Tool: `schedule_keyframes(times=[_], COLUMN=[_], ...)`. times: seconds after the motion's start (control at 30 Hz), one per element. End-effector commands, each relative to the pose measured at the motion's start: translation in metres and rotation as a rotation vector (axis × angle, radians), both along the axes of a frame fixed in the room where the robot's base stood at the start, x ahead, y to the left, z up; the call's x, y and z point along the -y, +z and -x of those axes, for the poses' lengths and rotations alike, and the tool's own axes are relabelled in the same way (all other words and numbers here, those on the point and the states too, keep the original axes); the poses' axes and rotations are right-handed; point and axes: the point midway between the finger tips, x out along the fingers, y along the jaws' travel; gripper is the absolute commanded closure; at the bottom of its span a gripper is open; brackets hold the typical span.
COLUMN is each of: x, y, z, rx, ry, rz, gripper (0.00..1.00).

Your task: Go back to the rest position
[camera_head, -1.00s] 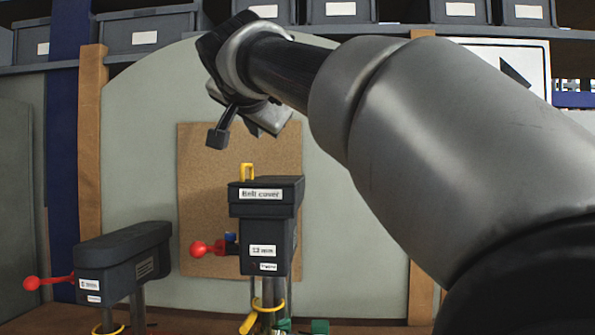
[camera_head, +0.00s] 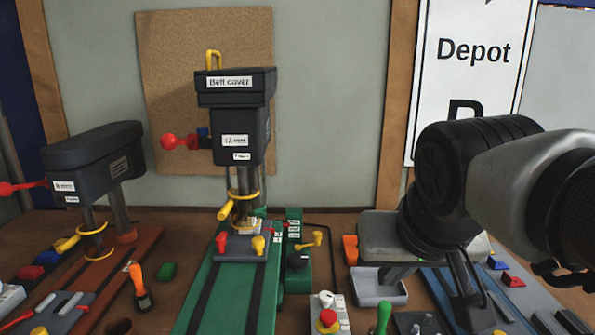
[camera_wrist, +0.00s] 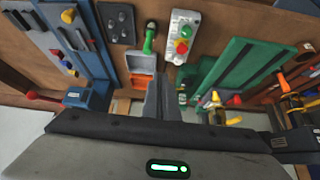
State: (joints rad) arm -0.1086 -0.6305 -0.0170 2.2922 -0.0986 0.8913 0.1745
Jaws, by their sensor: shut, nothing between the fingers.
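In the wrist view my gripper (camera_wrist: 165,85) is shut, with its dark fingers together and nothing held between them. It hangs over the bench between the green drill base (camera_wrist: 235,68) and the blue base (camera_wrist: 70,35). An orange bin (camera_wrist: 142,84) and a grey tray (camera_wrist: 143,62) lie close beside the fingers in that view; I cannot tell the height gap. In the head view my arm comes in from the right and bends down at the dark wrist joint. The fingertips are hard to make out there.
The drill press labelled "Belt cover" (camera_head: 236,95) stands on the green base (camera_head: 240,290). Another press (camera_head: 95,170) with a red-knobbed lever stands at left. A control box (camera_head: 328,316) with a red button is at the front. The Depot sign (camera_head: 475,60) is at the back right.

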Motion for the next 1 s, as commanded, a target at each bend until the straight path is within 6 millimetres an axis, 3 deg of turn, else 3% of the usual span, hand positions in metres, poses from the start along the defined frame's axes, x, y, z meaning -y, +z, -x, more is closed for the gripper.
schedule_keyframes(times=[0.2,0.23,0.27,0.6,0.73,1.0], x=[0.011,0.009,0.009,0.009,0.009,0.009], y=[-0.075,-0.048,-0.037,0.047,0.062,0.061], z=[0.064,0.060,0.059,0.059,0.059,0.059], rx=[-0.109,-0.103,-0.102,-0.103,-0.103,-0.103], ry=[0.037,0.042,0.043,0.042,0.041,0.041], rz=[0.005,0.007,0.007,0.007,0.007,0.007], gripper=[1.00,1.00,1.00,1.00,1.00,1.00])
